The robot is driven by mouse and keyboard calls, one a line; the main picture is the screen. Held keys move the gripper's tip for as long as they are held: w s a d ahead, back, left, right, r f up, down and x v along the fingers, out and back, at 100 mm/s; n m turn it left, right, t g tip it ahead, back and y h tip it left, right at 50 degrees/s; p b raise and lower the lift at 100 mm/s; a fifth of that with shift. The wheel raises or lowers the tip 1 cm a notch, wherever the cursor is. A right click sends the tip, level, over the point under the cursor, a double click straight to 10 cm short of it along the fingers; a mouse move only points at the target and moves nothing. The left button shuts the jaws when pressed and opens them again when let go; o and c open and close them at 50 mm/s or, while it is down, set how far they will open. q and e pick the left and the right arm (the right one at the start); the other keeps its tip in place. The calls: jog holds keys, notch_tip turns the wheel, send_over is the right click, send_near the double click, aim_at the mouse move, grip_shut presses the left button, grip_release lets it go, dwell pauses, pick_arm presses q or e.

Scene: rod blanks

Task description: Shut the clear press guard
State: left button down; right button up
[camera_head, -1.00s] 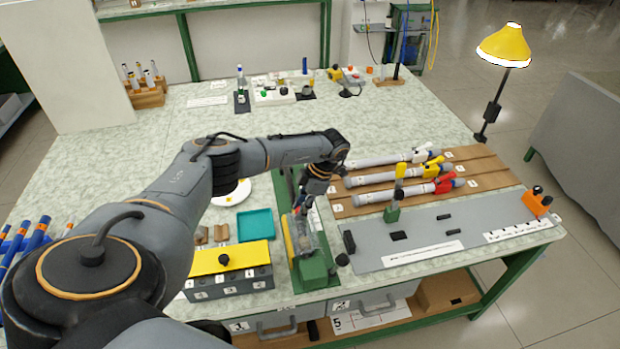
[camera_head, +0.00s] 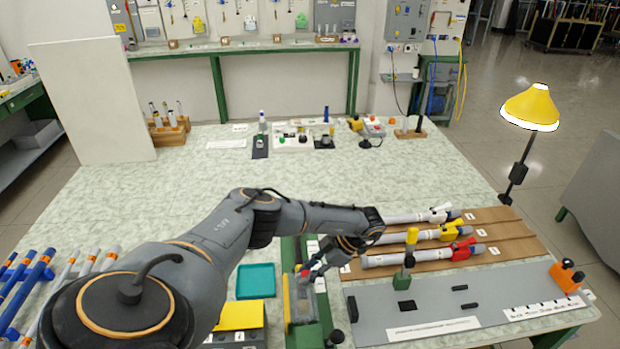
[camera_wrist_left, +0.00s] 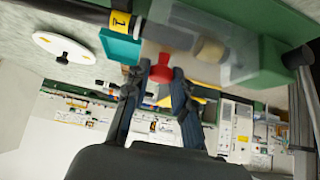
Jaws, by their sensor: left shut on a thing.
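The clear press guard (camera_head: 303,303) is on the green press (camera_head: 305,337) at the near edge of the bench, and its see-through wall (camera_wrist_left: 233,50) shows in the left wrist view. A grey cylinder and a tan round end show through or beside it. My left gripper (camera_head: 308,271) is at the guard's far end. In the left wrist view its fingers (camera_wrist_left: 161,78) are shut on a red knob (camera_wrist_left: 161,74) beside the guard. I cannot tell how far the guard stands open. My right gripper is not in view.
A teal tray (camera_head: 256,281) and a yellow-topped block (camera_head: 240,316) lie left of the press. A grey fixture plate (camera_head: 450,312) and several rods on a brown rack (camera_head: 500,237) are to the right. The bench middle beyond my arm is clear.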

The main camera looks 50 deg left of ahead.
pick_arm(q)
jog(key=shift+s+d+f, duration=0.1)
jog(key=shift+s+f, duration=0.05)
jog(key=shift+f, duration=0.05)
jog(key=c, duration=1.1)
grip_release()
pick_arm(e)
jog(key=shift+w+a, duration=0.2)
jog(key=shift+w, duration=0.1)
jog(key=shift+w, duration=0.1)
pick_arm(q)
jog(key=v, duration=1.2)
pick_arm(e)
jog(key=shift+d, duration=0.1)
